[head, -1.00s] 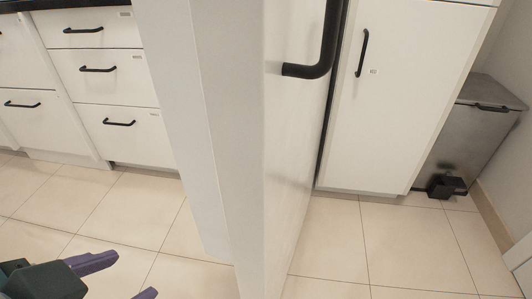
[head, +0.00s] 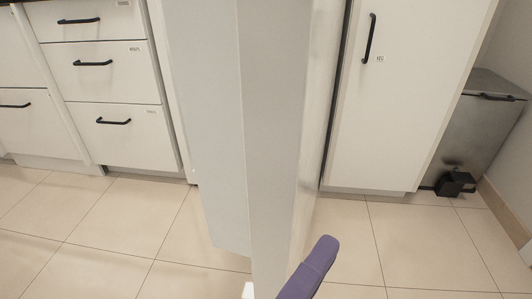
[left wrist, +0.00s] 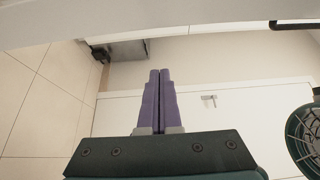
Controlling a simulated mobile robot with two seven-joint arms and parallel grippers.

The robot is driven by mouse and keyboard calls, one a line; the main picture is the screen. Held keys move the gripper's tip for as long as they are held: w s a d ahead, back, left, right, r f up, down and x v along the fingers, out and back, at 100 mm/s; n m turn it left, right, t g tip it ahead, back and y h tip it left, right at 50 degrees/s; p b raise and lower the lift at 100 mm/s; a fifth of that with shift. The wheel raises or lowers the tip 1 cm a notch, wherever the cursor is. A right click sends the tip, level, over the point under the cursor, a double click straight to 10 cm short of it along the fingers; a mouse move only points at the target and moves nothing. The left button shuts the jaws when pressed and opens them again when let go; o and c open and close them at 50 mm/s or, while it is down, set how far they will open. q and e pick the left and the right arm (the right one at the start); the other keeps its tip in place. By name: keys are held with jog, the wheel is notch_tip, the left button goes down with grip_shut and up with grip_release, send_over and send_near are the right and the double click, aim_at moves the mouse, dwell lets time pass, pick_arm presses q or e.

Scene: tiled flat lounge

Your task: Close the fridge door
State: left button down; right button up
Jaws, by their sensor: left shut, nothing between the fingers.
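The fridge door (head: 275,130) stands open and nearly edge-on in the middle of the head view, a tall white panel. Its handle is not in the head view. My left gripper (head: 326,246) has its purple fingers just right of the door's lower edge, on the outer-face side. Whether it touches the door I cannot tell. In the left wrist view its two fingers (left wrist: 159,74) lie together with nothing between them. The fridge's inside is hidden. My right gripper is not in view.
White drawers (head: 110,90) with black handles stand at the left. A tall white cabinet (head: 405,110) stands behind the door at the right, with a grey pedal bin (head: 478,135) beside it. Tiled floor (head: 400,240) is clear on both sides of the door.

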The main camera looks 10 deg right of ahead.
pick_arm(q)
jog(key=shift+w+b, duration=0.6)
jog(key=shift+w, duration=2.15)
